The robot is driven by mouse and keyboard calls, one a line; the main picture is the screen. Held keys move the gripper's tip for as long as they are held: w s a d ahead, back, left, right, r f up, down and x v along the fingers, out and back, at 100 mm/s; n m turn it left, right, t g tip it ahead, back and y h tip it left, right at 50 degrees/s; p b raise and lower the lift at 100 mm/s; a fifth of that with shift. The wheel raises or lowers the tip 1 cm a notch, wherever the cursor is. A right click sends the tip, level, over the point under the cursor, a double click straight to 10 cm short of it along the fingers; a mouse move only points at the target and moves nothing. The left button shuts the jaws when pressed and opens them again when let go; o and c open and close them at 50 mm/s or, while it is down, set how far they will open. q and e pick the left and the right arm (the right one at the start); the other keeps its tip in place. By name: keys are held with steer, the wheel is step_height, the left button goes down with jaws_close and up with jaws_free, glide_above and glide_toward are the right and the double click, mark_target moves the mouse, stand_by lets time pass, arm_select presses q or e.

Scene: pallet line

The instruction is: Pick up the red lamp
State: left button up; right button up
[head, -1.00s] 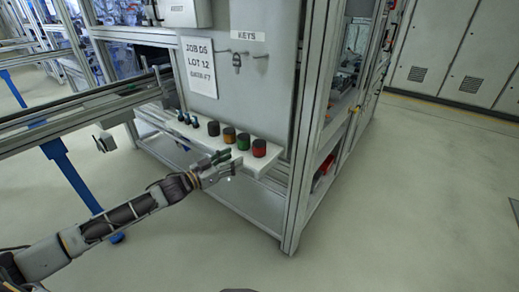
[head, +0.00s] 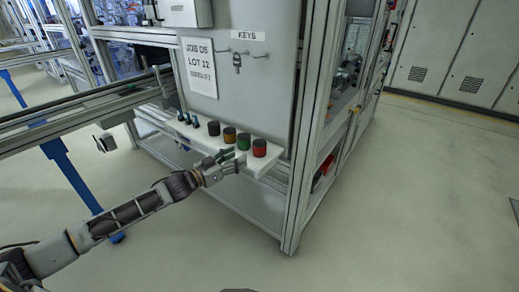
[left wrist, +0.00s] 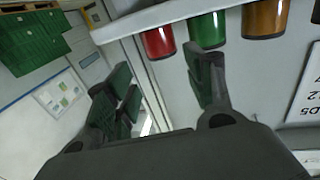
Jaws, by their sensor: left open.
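The red lamp (head: 259,148) is a short red cylinder with a dark top, standing at the right end of a white shelf (head: 265,167). In the left wrist view the red lamp (left wrist: 159,42) appears above the gap between the fingers, nearer the right finger. My left gripper (head: 237,159) is open and empty, just left of the red lamp and in front of the green lamp (head: 243,142). Its spread fingers (left wrist: 165,92) show in the left wrist view, apart from the lamp. My right gripper is not in view.
An amber lamp (head: 229,135) and a dark lamp (head: 213,128) stand left of the green one. Small dark blue-tipped items (head: 186,118) lie farther left. A grey panel (head: 262,95) rises behind the shelf, and a metal post (head: 302,150) stands to the right. The floor in front is clear.

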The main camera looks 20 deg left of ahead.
mark_target(255, 147)
arm_select(q)
steer(key=shift+x, duration=3.3)
steer(key=shift+w+d, duration=0.1)
steer(key=shift+w, duration=0.05)
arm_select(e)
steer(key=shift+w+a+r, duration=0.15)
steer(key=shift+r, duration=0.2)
arm_select(q)
steer(key=shift+w, duration=0.1)
